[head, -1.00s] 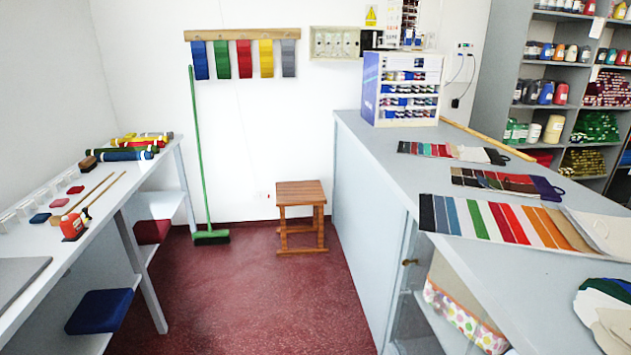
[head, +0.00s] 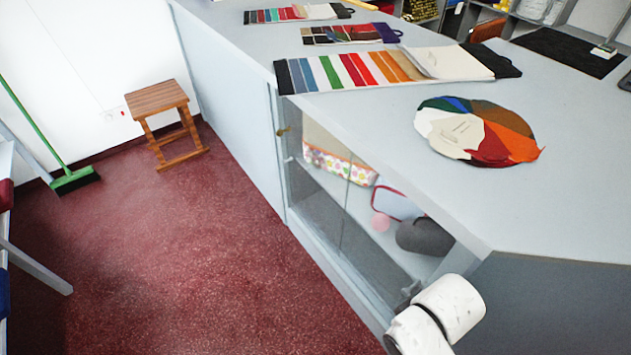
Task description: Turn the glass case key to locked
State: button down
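The glass case (head: 338,219) is set into the front of the grey counter, with sliding-looking clear panes. A small brass-coloured key (head: 283,131) sticks out at the upper left of the case front, by the frame. It is too small to tell which way it is turned. White links of my own arm show at the bottom right, in front of the case's near end. Nothing touches the key.
The counter top (head: 400,120) holds fabric swatch cards (head: 335,70) and a round swatch fan (head: 475,135). A wooden stool (head: 160,98) stands by the wall. The red floor (head: 200,250) before the case is clear.

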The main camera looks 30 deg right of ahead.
aim_at(279, 133)
jog(key=i+j, duration=0.3)
jog(key=i, duration=0.25)
jog(key=i+j, duration=0.3)
jog(key=i, duration=0.2)
jog(key=i+j, duration=0.25)
jog(key=i, duration=0.3)
jog(key=i+j+z, duration=0.1)
jog(key=i+j, duration=0.2)
jog(key=i, duration=0.2)
